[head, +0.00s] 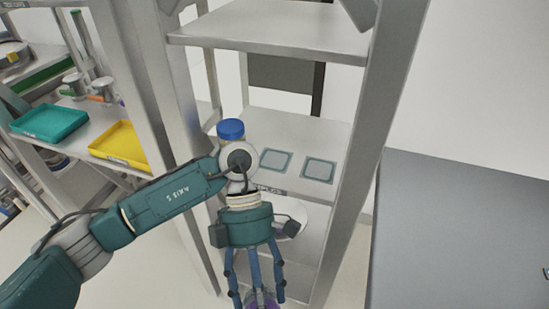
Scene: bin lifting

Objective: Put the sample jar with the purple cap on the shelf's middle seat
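The jar with the purple cap (263,299) shows only as a purple patch at the bottom edge; its body is cut off. My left gripper (259,290) points down in front of the shelf unit, its blue fingers closed around the purple cap. The shelf board (302,132) behind it carries two empty square seats, one in the middle (275,159) and one on the right (319,169). A jar with a blue cap (231,130) stands at the left of this board, partly hidden by my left wrist. My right gripper is not in view.
An upper shelf board (270,36) hangs above the seats, and metal posts (360,130) flank the opening. A grey table (455,225) stands at right. At left, a rack holds a teal tray (48,137) and a yellow tray (102,154).

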